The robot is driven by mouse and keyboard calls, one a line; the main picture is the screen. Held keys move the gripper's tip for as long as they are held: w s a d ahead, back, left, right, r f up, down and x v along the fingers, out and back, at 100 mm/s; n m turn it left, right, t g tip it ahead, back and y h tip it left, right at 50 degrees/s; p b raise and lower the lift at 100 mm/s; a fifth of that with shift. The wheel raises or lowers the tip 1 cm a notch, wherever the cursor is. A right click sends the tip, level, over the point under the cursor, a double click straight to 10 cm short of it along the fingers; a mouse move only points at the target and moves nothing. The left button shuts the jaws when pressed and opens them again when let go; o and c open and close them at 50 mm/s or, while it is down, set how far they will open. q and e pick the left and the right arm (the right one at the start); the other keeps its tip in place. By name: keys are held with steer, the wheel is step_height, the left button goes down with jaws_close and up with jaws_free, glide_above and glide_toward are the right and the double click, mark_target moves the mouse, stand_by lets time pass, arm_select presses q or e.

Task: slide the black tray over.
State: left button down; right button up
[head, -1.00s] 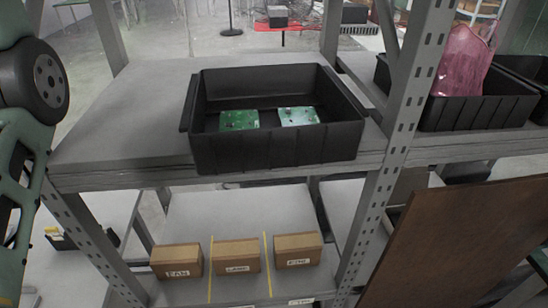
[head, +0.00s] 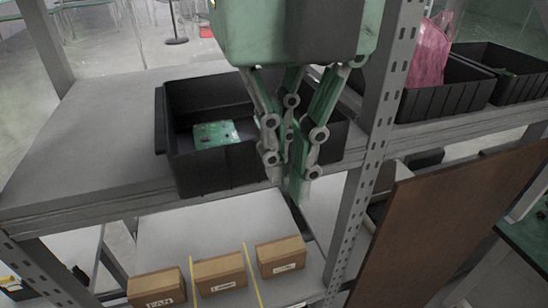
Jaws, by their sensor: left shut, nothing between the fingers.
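The black tray (head: 207,174) sits on the grey upper shelf. A green circuit board (head: 216,132) lies inside its left part. My left gripper (head: 288,185) comes down from the top of the head view and covers the right part of the tray. Its fingers are shut with nothing held between them. The fingertips overlap the tray's front wall near its right end; I cannot tell whether they touch it. The tray's right interior is largely hidden behind the gripper. My right gripper is not in view.
The shelf top (head: 75,135) is clear left of the tray. A slotted metal post (head: 374,150) stands just right of it. Beyond the post is another black bin (head: 440,103) with a pink item (head: 428,55). Cardboard boxes (head: 220,273) sit on the lower shelf.

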arm_select(q)
steer(key=w+a+f+p, duration=0.1)
steer(key=w+f+p, duration=0.4)
steer(key=f, duration=0.3)
steer(key=shift+a+f, duration=0.2)
steer(key=shift+f, duration=0.2)
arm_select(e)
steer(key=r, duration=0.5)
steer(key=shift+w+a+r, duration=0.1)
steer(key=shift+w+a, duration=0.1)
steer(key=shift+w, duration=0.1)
arm_select(q)
steer(key=shift+s, duration=0.1)
